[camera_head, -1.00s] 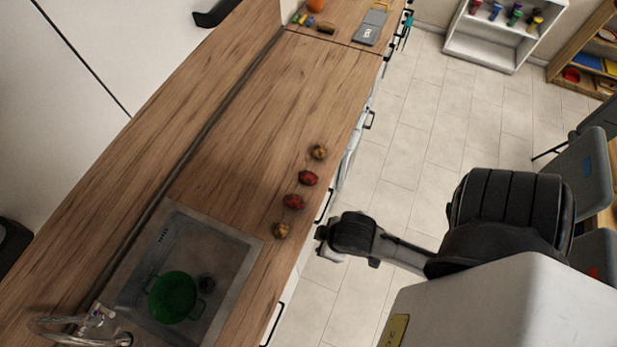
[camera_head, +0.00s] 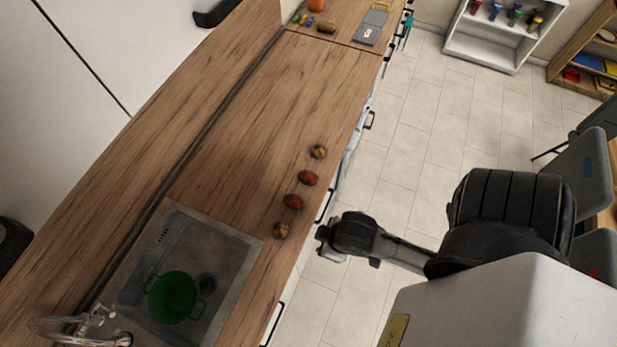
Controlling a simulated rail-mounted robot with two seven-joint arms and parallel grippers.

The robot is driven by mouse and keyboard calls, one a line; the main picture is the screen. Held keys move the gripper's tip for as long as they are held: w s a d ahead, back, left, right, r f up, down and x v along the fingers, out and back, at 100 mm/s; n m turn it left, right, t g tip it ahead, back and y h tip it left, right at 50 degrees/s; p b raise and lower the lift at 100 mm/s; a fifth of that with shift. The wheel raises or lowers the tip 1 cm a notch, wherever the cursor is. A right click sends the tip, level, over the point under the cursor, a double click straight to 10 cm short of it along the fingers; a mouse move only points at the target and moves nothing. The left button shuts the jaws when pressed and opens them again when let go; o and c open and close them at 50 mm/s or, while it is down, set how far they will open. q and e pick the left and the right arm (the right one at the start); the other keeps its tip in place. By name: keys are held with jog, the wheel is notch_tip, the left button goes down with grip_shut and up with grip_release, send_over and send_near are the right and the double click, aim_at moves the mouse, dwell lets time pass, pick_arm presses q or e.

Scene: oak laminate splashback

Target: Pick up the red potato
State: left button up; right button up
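Two red potatoes lie on the wooden counter near its right edge, one at the upper position (camera_head: 308,178) and one just below it (camera_head: 293,201). A brown potato (camera_head: 318,151) lies above them and another brown potato (camera_head: 281,230) lies below them, all in a slanting row. My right gripper (camera_head: 324,241) is beyond the counter's right edge, over the floor side, to the right of the lowest potato and apart from it. Its fingers are too small and dark to tell open from shut. My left gripper is not in view.
A sink (camera_head: 226,254) with a green colander (camera_head: 173,297) and a tap (camera_head: 95,317) is at lower left. The counter (camera_head: 260,120) above the potatoes is clear. Drawer handles jut from the counter front.

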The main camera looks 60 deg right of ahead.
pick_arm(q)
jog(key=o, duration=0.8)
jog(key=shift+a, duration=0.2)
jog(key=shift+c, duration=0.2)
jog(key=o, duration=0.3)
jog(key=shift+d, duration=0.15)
